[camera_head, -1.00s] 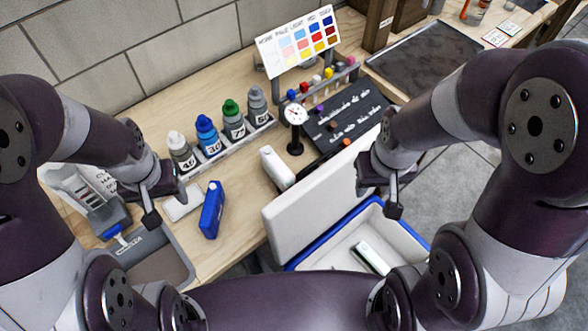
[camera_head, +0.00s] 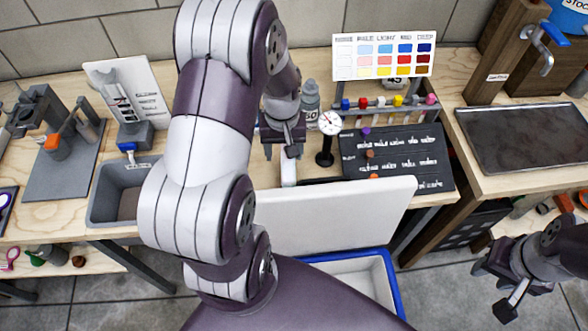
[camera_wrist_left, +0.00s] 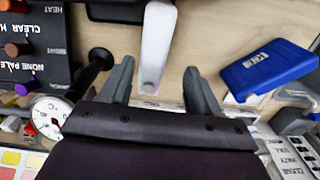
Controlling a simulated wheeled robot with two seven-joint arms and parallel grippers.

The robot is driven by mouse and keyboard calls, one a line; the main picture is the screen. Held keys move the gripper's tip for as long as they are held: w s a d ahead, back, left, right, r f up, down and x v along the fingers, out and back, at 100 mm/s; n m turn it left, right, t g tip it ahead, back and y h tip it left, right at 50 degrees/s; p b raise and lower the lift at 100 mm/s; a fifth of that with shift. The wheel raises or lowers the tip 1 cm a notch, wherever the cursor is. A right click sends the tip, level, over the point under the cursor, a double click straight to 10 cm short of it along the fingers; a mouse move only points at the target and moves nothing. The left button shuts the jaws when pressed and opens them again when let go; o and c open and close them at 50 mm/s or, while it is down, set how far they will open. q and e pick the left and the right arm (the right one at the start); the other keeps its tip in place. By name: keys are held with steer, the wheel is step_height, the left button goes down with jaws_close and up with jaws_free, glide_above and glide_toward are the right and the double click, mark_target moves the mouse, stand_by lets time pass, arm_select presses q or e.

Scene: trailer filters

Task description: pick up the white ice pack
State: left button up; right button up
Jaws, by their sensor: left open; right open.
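The white ice pack (camera_head: 288,172) stands on the wooden bench, just behind the raised white cooler lid. My left gripper (camera_head: 285,138) is above it and partly covers it. In the left wrist view the white ice pack (camera_wrist_left: 157,40) lies between the two spread fingers (camera_wrist_left: 158,72), with a gap on each side; its near end reaches in between them. My left gripper is open and holds nothing. My right gripper (camera_head: 494,288) is open and empty, low at the right over the floor, far from the ice pack.
The cooler lid (camera_head: 330,216) stands up in front, with the blue-rimmed cooler (camera_head: 390,285) below. A dial thermometer (camera_head: 329,122) stands close right of the left gripper. A blue pack (camera_wrist_left: 268,70) lies to one side. A grey bottle (camera_head: 310,100) is behind.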

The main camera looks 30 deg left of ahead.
mark_target(288, 161)
arm_select(q)
steer(key=f, duration=0.6)
steer(key=shift+w+d+f, duration=0.2)
steer(key=shift+d+f, duration=0.15)
steer(key=shift+d, duration=0.05)
steer(key=shift+w+a+f, duration=0.1)
steer(key=shift+f, duration=0.35)
steer(key=shift+r, duration=0.1)
steer(key=c, duration=0.3)
jaws_close()
